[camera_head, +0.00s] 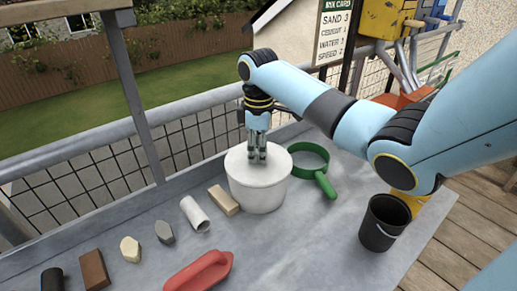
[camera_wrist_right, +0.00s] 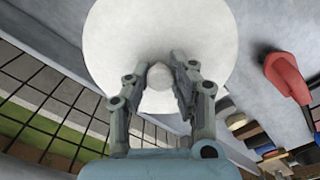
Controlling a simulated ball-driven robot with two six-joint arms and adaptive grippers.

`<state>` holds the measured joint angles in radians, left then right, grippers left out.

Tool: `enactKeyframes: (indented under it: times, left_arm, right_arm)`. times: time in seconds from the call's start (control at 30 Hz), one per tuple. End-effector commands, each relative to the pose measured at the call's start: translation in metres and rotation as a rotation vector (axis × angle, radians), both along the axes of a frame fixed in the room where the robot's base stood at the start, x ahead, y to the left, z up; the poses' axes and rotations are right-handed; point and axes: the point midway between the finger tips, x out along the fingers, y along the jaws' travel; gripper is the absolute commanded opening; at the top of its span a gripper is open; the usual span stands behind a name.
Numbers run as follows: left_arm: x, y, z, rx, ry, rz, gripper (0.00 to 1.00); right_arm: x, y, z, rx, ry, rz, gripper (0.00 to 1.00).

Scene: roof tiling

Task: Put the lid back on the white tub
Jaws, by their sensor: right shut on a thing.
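The white tub (camera_head: 257,197) stands upright on the grey table, with its round white lid (camera_head: 238,162) over its top. I cannot tell whether the lid sits fully down on the rim. My right gripper (camera_head: 257,156) points straight down at the lid's middle. In the right wrist view, its two fingers close on the lid's round knob (camera_wrist_right: 160,77). The lid (camera_wrist_right: 112,45) fills the upper middle of that view and hides the tub. My left gripper is not in view.
A green ring with a handle (camera_head: 326,184) lies right of the tub, and a black bucket (camera_head: 377,236) stands front right. A wooden block (camera_head: 223,200), white pipe piece (camera_head: 195,214), red float (camera_head: 199,273) and several small blocks lie left and in front. A mesh railing runs behind.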

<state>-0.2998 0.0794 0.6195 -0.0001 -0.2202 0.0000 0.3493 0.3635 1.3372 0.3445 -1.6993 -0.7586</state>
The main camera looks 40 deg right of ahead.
Motion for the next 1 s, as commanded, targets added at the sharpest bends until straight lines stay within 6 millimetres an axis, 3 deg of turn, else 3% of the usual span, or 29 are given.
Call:
enactKeyframes:
  times: [1.0]
  left_arm:
    - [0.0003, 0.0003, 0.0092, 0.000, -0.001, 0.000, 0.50]
  right_arm:
    - [0.0001, -0.0001, -0.0001, 0.000, 0.000, 0.000, 0.00]
